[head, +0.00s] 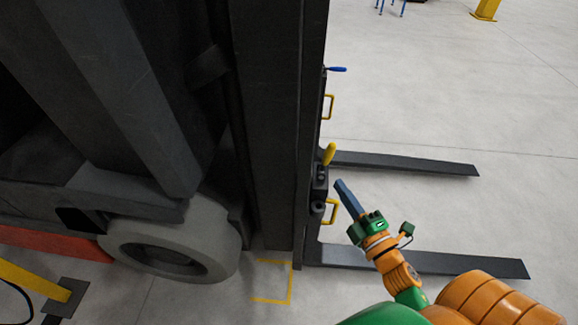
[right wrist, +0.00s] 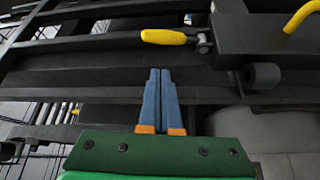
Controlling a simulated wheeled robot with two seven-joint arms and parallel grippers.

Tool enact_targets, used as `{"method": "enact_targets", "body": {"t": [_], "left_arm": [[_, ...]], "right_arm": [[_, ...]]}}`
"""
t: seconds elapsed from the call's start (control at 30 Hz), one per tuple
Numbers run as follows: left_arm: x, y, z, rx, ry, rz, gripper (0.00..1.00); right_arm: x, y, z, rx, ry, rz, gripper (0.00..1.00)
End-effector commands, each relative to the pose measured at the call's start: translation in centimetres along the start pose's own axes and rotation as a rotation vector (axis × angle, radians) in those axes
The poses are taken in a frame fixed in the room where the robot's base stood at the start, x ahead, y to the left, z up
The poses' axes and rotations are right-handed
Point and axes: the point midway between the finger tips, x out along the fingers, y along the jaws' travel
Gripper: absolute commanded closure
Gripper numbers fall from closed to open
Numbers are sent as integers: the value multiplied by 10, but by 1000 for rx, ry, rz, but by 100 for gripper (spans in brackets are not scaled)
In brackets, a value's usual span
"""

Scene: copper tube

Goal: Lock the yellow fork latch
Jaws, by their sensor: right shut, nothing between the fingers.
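The yellow fork latch (head: 329,154) is a short yellow handle on a dark bracket (head: 319,188) on the forklift's front. In the head view it stands nearly upright, leaning slightly right. In the right wrist view the latch (right wrist: 163,37) lies across the top, its metal pivot at its right end. My right gripper (head: 340,184) is shut and empty, its blue fingers pointing at the bracket from the right, just below the latch. In the right wrist view the fingertips (right wrist: 159,72) sit below the latch, apart from it. My left gripper is not in view.
Yellow grab handles (head: 328,107) (head: 332,211) sit above and below the latch. A blue lever (head: 337,69) is higher up. Two dark forks (head: 405,163) (head: 430,263) reach right. The dark mast (head: 268,120) and a wheel (head: 172,250) are left. The floor beyond is open.

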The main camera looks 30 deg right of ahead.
Motion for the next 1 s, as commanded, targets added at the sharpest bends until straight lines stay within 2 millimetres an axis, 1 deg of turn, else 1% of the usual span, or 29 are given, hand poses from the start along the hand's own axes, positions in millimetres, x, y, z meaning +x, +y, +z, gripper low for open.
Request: {"method": "enact_targets", "body": {"t": [0.1,0.27,0.37,0.47,0.7,0.8,0.9,1.0], "left_arm": [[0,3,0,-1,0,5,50],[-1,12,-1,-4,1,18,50],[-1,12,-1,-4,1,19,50],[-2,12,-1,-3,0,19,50],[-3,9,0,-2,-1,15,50],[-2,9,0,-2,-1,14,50],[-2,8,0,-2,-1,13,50],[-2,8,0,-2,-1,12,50]], "right_arm": [[0,3,-1,-11,5,7,100],[0,3,-1,-8,4,6,100],[4,3,-1,-7,4,7,100],[18,4,-1,-6,5,9,100],[68,4,-1,-5,4,8,100],[84,3,-1,-5,4,7,100],[94,3,-1,-5,3,7,100],[100,3,-1,-5,3,6,100]]}}
